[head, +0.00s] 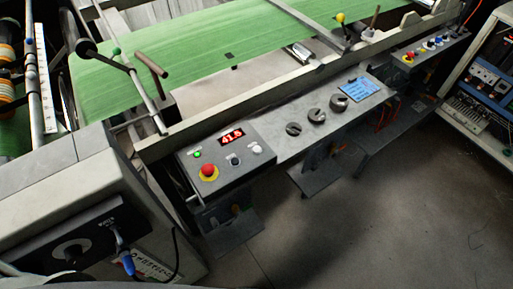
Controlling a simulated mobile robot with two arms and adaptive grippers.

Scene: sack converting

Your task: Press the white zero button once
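The white button (257,149) sits at the right side of a dark control panel (217,179) in the middle left of the head view. A red digital display (231,137) on this panel seems to read 41.5. The panel also carries a green button (197,154), a dark knob or button (235,161) and a red mushroom button on a yellow ring (208,172). The lettering beside the controls is too small to read. Neither of my grippers is in view, and nothing covers the white button.
A grey rail (270,103) runs behind the panel, with green sheet material (190,50) beyond. Dark round parts (316,116) and a blue card (359,89) lie to the right. A grey cabinet (60,165) stands at left. The floor (350,220) in front is clear.

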